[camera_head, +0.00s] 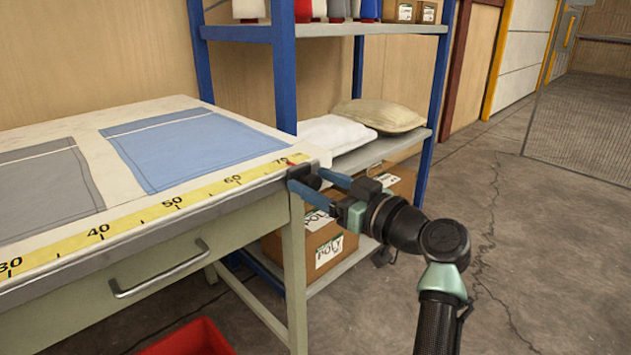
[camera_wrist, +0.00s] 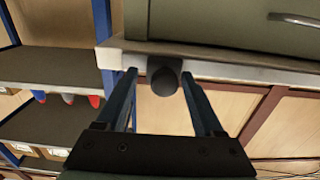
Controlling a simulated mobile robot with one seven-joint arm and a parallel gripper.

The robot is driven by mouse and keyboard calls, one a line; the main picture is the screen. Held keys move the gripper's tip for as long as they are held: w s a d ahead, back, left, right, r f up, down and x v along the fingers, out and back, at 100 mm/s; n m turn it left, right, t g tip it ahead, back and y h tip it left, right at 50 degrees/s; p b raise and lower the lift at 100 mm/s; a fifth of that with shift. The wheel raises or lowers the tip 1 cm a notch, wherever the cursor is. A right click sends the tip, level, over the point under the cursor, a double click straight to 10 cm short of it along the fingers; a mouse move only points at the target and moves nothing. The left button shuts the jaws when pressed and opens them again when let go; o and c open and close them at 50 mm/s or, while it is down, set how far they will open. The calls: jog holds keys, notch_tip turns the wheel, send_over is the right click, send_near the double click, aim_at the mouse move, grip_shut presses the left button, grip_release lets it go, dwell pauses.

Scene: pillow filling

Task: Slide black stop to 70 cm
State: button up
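The black stop (camera_head: 304,177) sits on the front rail of the table at its right end, close to the 70 mark of the yellow ruler (camera_head: 175,203). A small red mark shows on the ruler beside the 70; I cannot tell exactly how the stop lines up with it. In the wrist view the stop's round black knob (camera_wrist: 164,78) lies between the two blue fingers of my gripper (camera_wrist: 159,74). The fingers are apart, with a gap at the left of the knob and the right finger close to it. In the head view my gripper (camera_head: 311,188) reaches the table corner from the right.
The table (camera_head: 60,125) carries a grey cloth (camera_head: 45,190) and a blue cloth (camera_head: 190,148). A drawer handle (camera_head: 160,272) sticks out in front. A blue-framed shelf (camera_head: 285,70) stands behind the corner. A red bin (camera_head: 190,340) is on the floor. The floor at right is clear.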

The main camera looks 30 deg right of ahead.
jog(key=p+v, duration=0.3)
jog(key=v, duration=0.9)
jog(key=shift+s, duration=0.35)
jog(key=w+a+r+m+t+h, duration=0.1)
jog(key=w+a+r+t+h, duration=0.1)
jog(key=a+r, duration=0.65)
jog(key=w+a+r+m+t+h, duration=0.1)
jog(key=w+a+r+h, duration=0.2)
jog(key=a+r, duration=0.55)
jog(key=s+a+r+m+t, duration=0.1)
jog(key=s+a+r+t, duration=0.85)
jog(key=s+r, duration=0.65)
notch_tip(320, 180, up, 37)
jog(key=w+a+g+p, duration=0.1)
jog(key=g+p, duration=0.1)
jog(key=p, duration=3.6)
jog(key=shift+w+r+m+h, duration=0.25)
jog(key=shift+w+m+h, duration=0.05)
jog(key=shift+w, duration=0.05)
jog(key=shift+f, duration=0.1)
